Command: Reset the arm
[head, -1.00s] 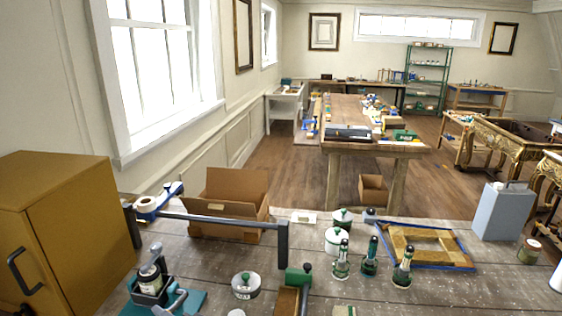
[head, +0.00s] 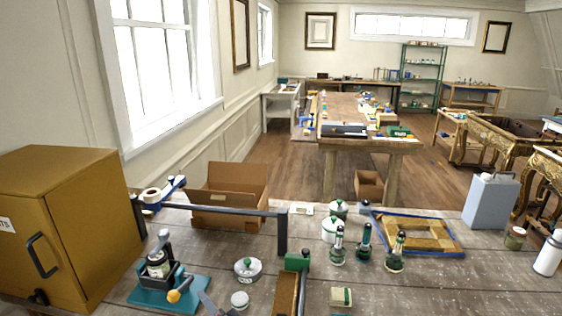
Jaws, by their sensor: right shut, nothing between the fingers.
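My right gripper (head: 206,303) shows only as a small grey piece at the bottom edge of the head view. It looks shut and empty, and most of it is cut off by the frame. My left gripper is not in view.
The front right is fairly clear.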

